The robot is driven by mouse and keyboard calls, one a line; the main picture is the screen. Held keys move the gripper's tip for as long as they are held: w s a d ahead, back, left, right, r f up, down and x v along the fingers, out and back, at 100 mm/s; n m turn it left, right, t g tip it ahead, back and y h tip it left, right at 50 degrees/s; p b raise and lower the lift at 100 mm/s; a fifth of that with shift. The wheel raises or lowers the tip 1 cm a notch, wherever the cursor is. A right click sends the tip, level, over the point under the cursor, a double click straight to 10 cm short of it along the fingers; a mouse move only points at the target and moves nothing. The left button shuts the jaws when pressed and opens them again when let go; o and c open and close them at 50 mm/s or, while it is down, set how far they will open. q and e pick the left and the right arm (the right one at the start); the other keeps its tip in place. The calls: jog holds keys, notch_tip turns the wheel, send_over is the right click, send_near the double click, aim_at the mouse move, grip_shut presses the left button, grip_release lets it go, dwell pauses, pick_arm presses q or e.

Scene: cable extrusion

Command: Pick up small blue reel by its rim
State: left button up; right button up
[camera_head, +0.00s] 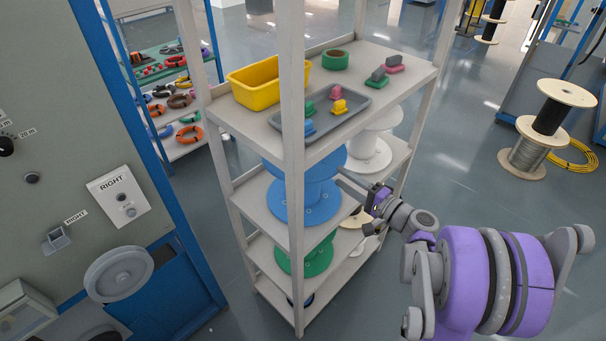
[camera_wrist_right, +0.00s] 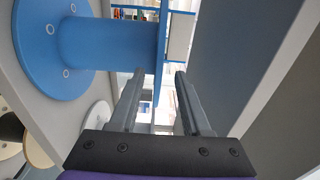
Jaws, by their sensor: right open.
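The blue reel (camera_head: 306,203) stands upright on the second shelf of the rack, below the top shelf, which hides part of its upper flange. My right gripper (camera_head: 342,183) reaches in from the right at the reel's upper flange. In the right wrist view, the reel (camera_wrist_right: 105,42) lies at upper left, with its wide lower flange at far left. The upper flange shows nearly edge-on as a thin blue strip between the fingertips of my open right gripper (camera_wrist_right: 160,75). No contact with the fingers is visible. My left gripper is not in view.
The rack's upright post (camera_head: 292,130) stands in front of the reel. A white reel (camera_head: 368,152) is beside it on the right, and a green reel (camera_head: 306,258) is below. The top shelf holds a yellow bin (camera_head: 268,88) and a grey tray (camera_head: 335,118).

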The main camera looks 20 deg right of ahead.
aim_at(327, 166)
jog(key=p+x, duration=0.1)
jog(key=x, duration=0.6)
jog(key=shift+d, duration=0.2)
jog(key=shift+s, duration=0.1)
jog(key=shift+c, duration=0.4)
grip_shut()
dwell(0.6)
